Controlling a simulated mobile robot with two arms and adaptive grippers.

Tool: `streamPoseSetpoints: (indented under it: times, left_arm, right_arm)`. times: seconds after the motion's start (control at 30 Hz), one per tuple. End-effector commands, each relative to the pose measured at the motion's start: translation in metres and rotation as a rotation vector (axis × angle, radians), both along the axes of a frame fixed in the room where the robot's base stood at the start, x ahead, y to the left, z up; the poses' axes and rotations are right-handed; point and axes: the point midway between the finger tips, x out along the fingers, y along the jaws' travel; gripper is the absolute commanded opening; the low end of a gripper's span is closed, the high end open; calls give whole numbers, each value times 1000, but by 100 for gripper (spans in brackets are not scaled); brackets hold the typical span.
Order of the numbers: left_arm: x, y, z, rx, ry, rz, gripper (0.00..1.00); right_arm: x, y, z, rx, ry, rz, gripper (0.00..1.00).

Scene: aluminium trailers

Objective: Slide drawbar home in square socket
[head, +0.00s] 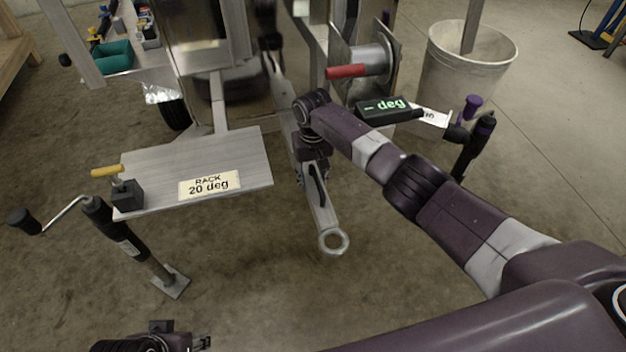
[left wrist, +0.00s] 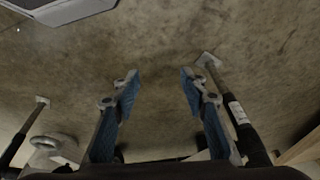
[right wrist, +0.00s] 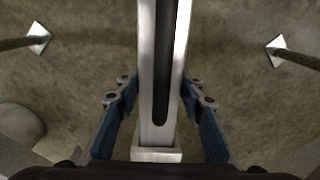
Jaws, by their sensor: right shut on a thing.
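The drawbar (head: 322,212) is a pale metal bar with a ring eye (head: 333,241) at its near end. It slopes away toward the trailer, above the floor. My right gripper (head: 317,183) is shut on the bar between its ends; the right wrist view shows a finger on each side of the slotted bar (right wrist: 147,75). A square-edged metal end (right wrist: 156,154) shows low in that view. The square socket cannot be made out, and my right arm hides part of the far bar. My left gripper (left wrist: 158,78) is open and empty over the floor, with only its edge low in the head view.
A plate labelled "RACK 20 deg" (head: 160,165) and a crank jack (head: 128,240) stand left of the bar. A winch drum with red handle (head: 347,71), an angle display (head: 384,108), a second jack (head: 474,145) and a bin (head: 455,85) are to the right.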

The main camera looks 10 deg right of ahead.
Motion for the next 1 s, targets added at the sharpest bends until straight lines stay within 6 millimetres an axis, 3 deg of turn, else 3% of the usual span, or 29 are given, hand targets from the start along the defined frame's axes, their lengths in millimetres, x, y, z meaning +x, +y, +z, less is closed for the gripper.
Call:
streamPoseSetpoints:
  times: [0.63, 1.0]
  left_arm:
    - [-4, 1, 13, 0, -9, 1, 40]
    - [5, -2, 14, -7, -42, -2, 40]
  right_arm:
    - [5, 1, 3, 2, -5, 1, 0]
    - [6, 1, 3, 2, -5, 1, 0]
